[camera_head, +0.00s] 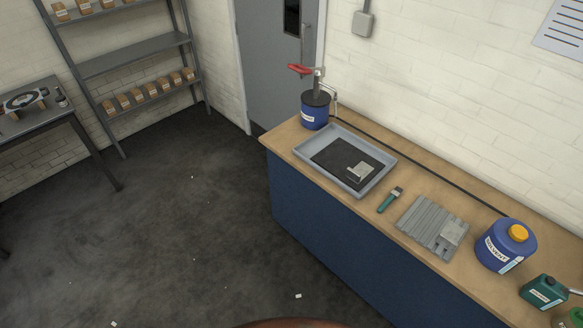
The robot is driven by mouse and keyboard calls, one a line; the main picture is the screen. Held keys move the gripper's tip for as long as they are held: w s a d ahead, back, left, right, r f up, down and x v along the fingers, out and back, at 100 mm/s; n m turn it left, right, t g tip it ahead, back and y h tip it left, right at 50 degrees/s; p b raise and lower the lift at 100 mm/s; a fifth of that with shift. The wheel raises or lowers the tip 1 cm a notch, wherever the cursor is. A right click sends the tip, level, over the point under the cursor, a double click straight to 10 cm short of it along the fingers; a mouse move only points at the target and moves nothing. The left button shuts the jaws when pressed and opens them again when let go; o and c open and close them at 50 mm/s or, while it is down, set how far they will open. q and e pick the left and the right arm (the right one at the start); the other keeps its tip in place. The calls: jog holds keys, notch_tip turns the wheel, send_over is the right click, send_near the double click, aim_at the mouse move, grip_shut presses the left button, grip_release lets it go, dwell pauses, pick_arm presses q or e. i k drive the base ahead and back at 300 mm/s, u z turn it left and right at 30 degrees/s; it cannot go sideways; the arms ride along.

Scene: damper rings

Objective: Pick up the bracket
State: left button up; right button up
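A small light-grey metal piece that looks like a bracket (359,172) lies on a black mat (330,155) inside a shallow grey tray (345,187). The tray sits on the wooden top of a blue workbench (410,235). A second light-grey piece (454,233) rests on the right part of a ribbed grey plate (424,224); I cannot tell what it is. Neither of my grippers is in view.
A teal-handled brush (389,200) lies between tray and plate. A blue can (315,112) under a red-handled press, a blue solvent jug (503,249) and a green can (542,292) stand on the bench. A shelf (135,54) and side table (40,120) are left. The floor between is mostly clear.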

aim_at(362, 170)
jog(key=u, duration=0.55)
jog(key=i, duration=1.6)
jog(key=z, duration=0.2)
